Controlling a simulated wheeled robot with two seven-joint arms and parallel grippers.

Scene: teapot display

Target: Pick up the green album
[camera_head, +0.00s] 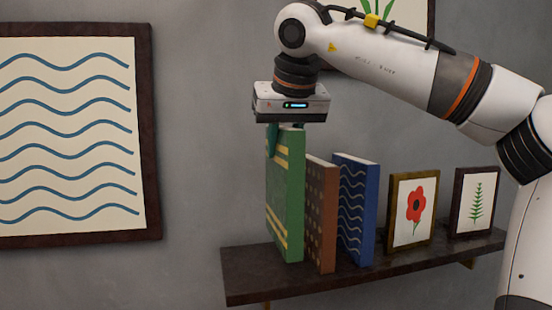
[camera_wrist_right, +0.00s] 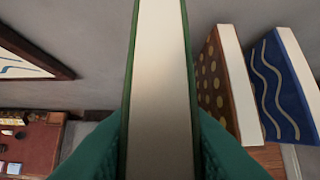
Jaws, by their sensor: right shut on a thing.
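The green album (camera_head: 288,195) with yellow stripes stands upright at the left end of the dark wall shelf (camera_head: 250,277). My right gripper (camera_head: 285,127) comes down over its top edge and is shut on it. In the right wrist view the album's pale page edge (camera_wrist_right: 160,90) runs between the two green fingers (camera_wrist_right: 160,160), one on each side. The head view does not clearly show whether the album's bottom rests on the shelf. My left gripper is not in view.
A brown dotted album (camera_head: 321,215) and a blue wavy album (camera_head: 356,210) stand close to its right. Two small framed pictures, a red flower (camera_head: 414,210) and a fern (camera_head: 476,203), stand further right. A large wave picture (camera_head: 70,130) hangs left, with bare wall between.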

